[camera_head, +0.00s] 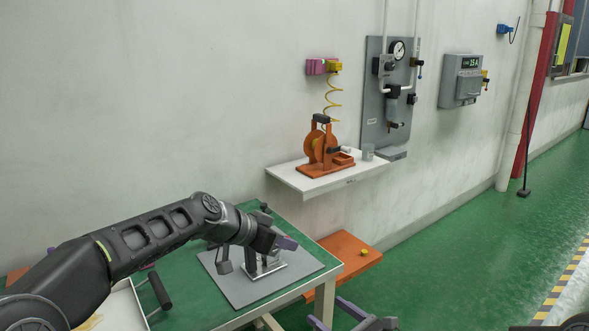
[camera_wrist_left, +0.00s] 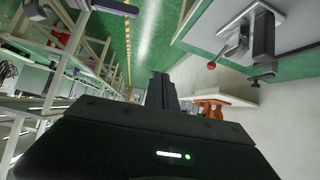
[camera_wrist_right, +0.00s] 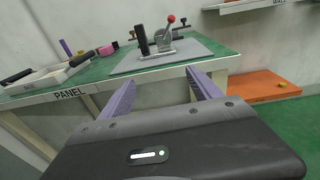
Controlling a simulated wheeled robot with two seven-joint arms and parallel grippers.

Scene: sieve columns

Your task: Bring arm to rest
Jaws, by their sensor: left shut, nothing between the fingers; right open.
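My left arm (camera_head: 150,235) reaches in from the left over the green table. My right gripper (camera_head: 350,318) is low at the bottom of the head view, beyond the table's front edge. It is open and empty; its two purple fingers stand apart in the right wrist view (camera_wrist_right: 160,84). The clamp fixture with a red-knobbed lever also shows there (camera_wrist_right: 162,40).
The fixture stands on a grey plate (camera_head: 235,290) on the green table (camera_head: 180,318). An orange shelf (camera_head: 345,248) lies to the right of the table. A white wall shelf (camera_head: 300,184) holds an orange device (camera_head: 320,150).

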